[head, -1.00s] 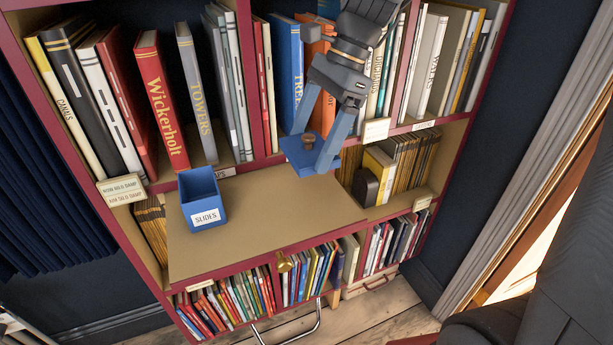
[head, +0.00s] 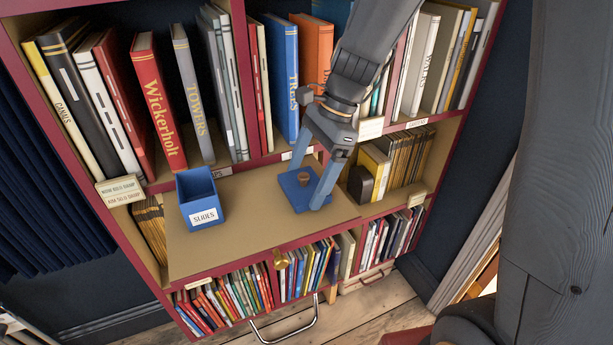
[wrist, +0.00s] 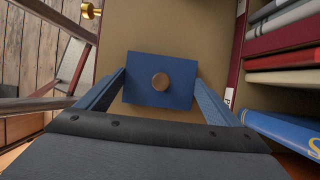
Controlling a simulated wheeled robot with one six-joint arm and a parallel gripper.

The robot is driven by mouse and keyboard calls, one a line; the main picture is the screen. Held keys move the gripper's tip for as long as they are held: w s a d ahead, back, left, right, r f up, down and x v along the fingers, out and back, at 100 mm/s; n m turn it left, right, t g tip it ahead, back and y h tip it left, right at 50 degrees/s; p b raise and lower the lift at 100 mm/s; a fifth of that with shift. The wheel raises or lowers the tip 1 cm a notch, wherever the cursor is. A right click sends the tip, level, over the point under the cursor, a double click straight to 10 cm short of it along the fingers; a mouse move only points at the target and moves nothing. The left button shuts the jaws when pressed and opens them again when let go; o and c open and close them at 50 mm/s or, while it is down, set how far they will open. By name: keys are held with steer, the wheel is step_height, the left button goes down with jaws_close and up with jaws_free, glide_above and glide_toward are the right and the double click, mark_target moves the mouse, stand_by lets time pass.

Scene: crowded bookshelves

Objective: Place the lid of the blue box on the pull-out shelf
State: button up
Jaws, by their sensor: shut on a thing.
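The blue lid (head: 291,193) with a round brown knob (wrist: 161,81) is level over the right part of the tan pull-out shelf (head: 245,245). My gripper (head: 312,184) is shut on the lid by two opposite edges, with one finger on each side in the wrist view (wrist: 161,82). The lid is very low, at or just above the shelf; I cannot tell if it touches. The open blue box (head: 206,215), labelled SLIDES, stands upright on the shelf's left part, apart from the lid.
Upright books, including a red one (head: 157,105) and a blue one (head: 283,80), fill the shelf above. A dark bookend (head: 361,186) and thin volumes stand right of the pull-out shelf. A brass knob (head: 281,260) is at its front. The shelf between box and lid is clear.

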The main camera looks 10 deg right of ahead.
steer(key=shift+f, duration=0.15)
steer(key=o, duration=0.9)
steer(key=b+v, duration=0.2)
steer(key=v, duration=1)
